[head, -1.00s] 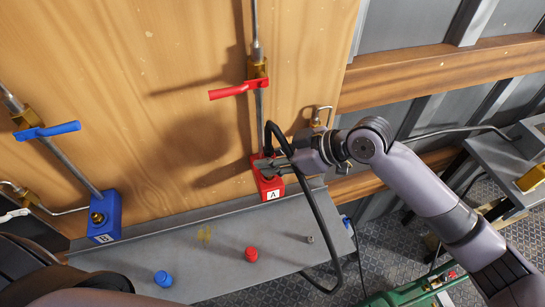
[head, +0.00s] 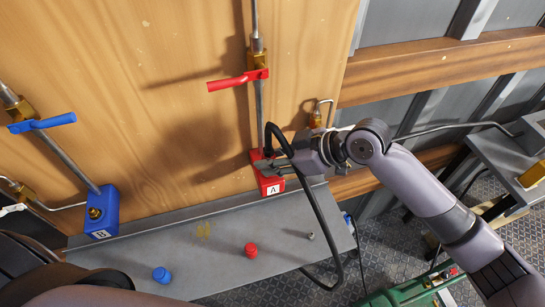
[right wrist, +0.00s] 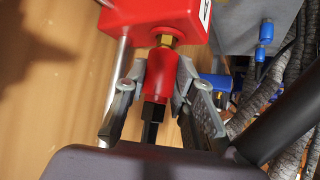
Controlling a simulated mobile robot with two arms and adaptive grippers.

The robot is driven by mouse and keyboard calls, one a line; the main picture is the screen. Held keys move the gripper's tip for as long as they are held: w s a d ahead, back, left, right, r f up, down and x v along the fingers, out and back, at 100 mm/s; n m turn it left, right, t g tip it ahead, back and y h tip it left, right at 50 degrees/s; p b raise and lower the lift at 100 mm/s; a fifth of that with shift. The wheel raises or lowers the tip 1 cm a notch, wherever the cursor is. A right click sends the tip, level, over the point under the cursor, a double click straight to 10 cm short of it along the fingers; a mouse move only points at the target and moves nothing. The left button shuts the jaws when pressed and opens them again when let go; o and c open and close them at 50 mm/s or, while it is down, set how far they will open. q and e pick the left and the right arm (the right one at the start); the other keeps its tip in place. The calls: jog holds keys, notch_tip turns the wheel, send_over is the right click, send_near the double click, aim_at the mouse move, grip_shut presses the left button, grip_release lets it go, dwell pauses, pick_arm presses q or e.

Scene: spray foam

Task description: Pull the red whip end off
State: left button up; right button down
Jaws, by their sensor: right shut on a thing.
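The red block marked A (head: 268,182) stands on the grey shelf against the wooden wall. In the right wrist view the red block (right wrist: 150,22) is at the top, with a brass fitting (right wrist: 166,38) below it. The red whip end (right wrist: 161,78) sits at that fitting, apparently still against it, with a black hose part (right wrist: 152,118) behind it. My right gripper (head: 276,165) is shut on the red whip end, one finger on each side, as the right wrist view shows (right wrist: 161,85). The black hose (head: 325,225) loops up over the gripper and down past the shelf. My left gripper is not in view.
A blue block marked B (head: 103,215) stands at the left. A red cap (head: 251,250), a blue cap (head: 161,274) and a small metal piece (head: 311,237) are on the grey shelf (head: 215,262). A red valve handle (head: 238,81) is above block A.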

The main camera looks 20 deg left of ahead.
jog(key=shift+f, duration=0.25)
jog(key=c, duration=1.2)
grip_release()
jog(key=shift+c, duration=0.2)
